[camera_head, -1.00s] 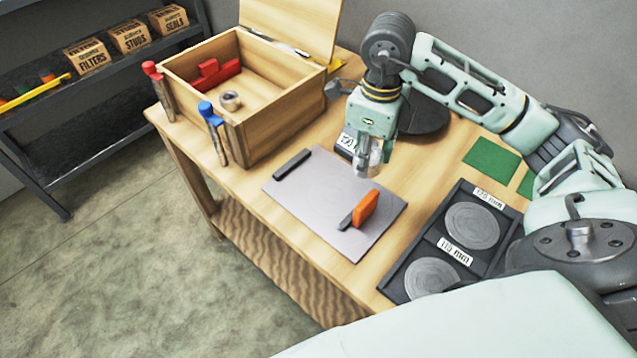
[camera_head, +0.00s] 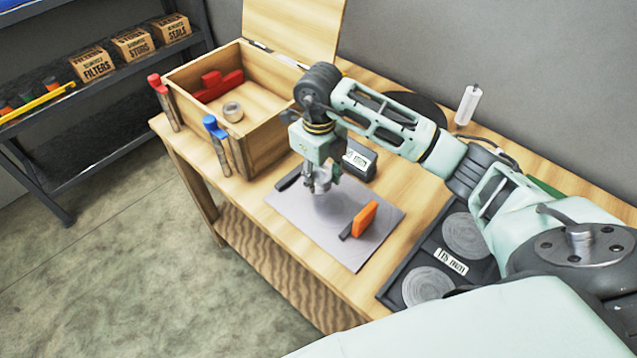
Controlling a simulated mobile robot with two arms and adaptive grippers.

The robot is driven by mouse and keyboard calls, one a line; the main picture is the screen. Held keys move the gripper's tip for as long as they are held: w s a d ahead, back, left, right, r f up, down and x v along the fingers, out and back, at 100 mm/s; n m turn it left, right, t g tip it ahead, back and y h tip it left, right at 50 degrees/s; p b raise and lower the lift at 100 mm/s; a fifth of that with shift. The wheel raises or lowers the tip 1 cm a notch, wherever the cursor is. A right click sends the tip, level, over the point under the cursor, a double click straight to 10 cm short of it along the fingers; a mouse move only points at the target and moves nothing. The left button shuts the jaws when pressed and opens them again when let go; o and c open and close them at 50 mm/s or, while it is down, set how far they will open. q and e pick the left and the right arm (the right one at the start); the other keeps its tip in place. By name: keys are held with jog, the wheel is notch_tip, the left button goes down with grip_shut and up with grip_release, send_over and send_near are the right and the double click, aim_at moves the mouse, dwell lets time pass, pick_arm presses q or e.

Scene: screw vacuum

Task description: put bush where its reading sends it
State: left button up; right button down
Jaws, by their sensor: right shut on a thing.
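My right gripper (camera_head: 322,182) is above the left part of the grey mat on the bench, pointing down. It is shut on a small grey metal piece that looks like the bush; the fingers hide most of it. A black box with a white label (camera_head: 360,160) stands just behind the gripper; its text is too small to read. A black tray (camera_head: 392,292) with two round grey pads and a white label lies at the front right, partly behind my arm. My left gripper is not in view.
A grey mat (camera_head: 352,250) carries an orange-and-black tool (camera_head: 364,220) and a dark bar (camera_head: 289,179). An open wooden box (camera_head: 262,150) holds a red piece (camera_head: 218,84) and a pale ring (camera_head: 232,112). Red-topped (camera_head: 157,82) and blue-topped (camera_head: 213,125) clamps are on its side. A white bottle (camera_head: 467,104) stands behind.

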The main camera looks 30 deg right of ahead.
aim_at(319, 196)
notch_tip(319, 196, down, 4)
jog(key=shift+r+p, duration=0.2)
jog(key=shift+p, duration=0.35)
jog(key=shift+f, duration=0.2)
jog(key=shift+f, duration=0.1)
jog(key=c, duration=1.1)
grip_release()
jog(key=shift+r, duration=0.25)
notch_tip(319, 196, up, 12)
jog(key=shift+f+b, duration=0.15)
jog(key=shift+b, duration=1.05)
